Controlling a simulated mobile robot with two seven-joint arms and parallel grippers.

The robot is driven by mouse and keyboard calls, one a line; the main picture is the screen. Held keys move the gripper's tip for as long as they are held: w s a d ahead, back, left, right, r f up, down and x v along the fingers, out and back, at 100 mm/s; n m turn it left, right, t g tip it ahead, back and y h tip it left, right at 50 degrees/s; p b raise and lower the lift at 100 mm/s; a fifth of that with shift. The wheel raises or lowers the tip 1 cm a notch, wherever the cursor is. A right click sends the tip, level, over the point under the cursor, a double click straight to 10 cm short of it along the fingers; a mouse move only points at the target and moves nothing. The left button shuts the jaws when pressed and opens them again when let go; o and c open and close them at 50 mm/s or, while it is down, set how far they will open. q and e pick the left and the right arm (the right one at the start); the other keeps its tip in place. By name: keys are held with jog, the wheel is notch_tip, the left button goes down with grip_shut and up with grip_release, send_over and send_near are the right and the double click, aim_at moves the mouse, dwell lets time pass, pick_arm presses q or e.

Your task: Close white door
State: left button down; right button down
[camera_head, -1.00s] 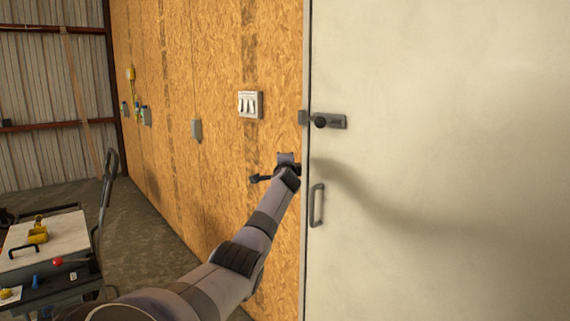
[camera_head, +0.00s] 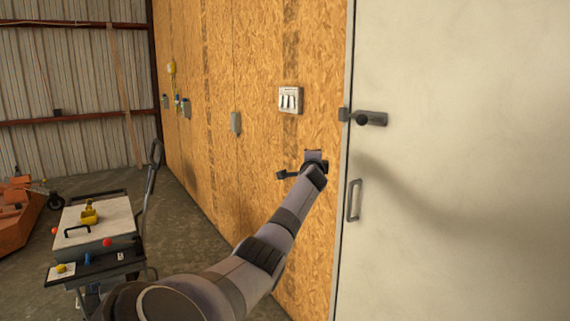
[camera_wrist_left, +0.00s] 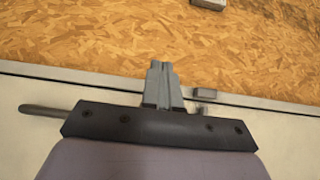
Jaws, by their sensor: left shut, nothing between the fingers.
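The white door (camera_head: 460,110) fills the right of the head view, its left edge beside the wooden wall. It has a grey pull handle (camera_head: 354,201) and, above it, a dark latch with a round knob (camera_head: 371,118). A strip of the door also shows in the left wrist view (camera_wrist_left: 30,140). My left gripper (camera_head: 314,156) is in front of the wooden wall, just left of the door's edge and apart from the handle. Its fingers (camera_wrist_left: 160,72) are shut and empty. I cannot tell whether a gap remains at the door's edge. My right gripper is out of view.
The wooden wall (camera_head: 250,70) carries a white switch panel (camera_head: 290,100) and small grey boxes. A cart (camera_head: 103,220) with a yellow item stands at the lower left. An orange object (camera_head: 20,225) lies behind it. Concrete floor is clear between cart and wall.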

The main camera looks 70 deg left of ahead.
pick_arm(q)
jog(key=s+d, duration=0.1)
jog(key=s, duration=0.7)
jog(key=shift+s+d+f, duration=0.2)
jog(key=shift+s, duration=0.1)
dwell(0.3)
